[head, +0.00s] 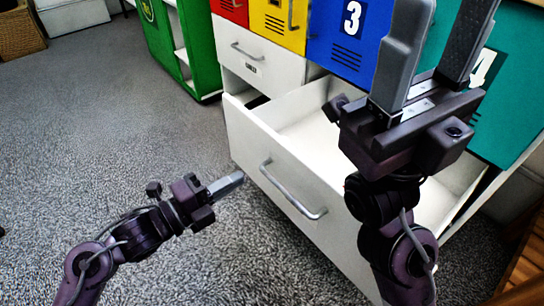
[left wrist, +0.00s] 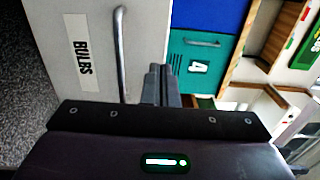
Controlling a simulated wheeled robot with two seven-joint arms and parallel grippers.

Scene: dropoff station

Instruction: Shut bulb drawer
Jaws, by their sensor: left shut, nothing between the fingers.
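The bulb drawer (head: 268,168) is a large white drawer. It stands pulled out from the cabinet in the head view, with a grey bar handle (head: 292,192) on its front. The left wrist view shows the drawer front (left wrist: 80,15) with a "BULBS" label and the handle (left wrist: 121,50). My left gripper (head: 238,179) is shut and empty, in front of the drawer face and left of the handle. I cannot tell whether it touches the face. My right gripper (head: 445,20) is open and empty, raised in front of the lockers; its arm hides part of the drawer's right side.
A closed smaller white drawer (head: 260,58) sits above left. Red, yellow, blue (head: 350,35) and teal (head: 515,75) locker doors are above. A green shelf unit (head: 195,45) stands left of the cabinet. The grey carpet (head: 120,130) on the left is clear.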

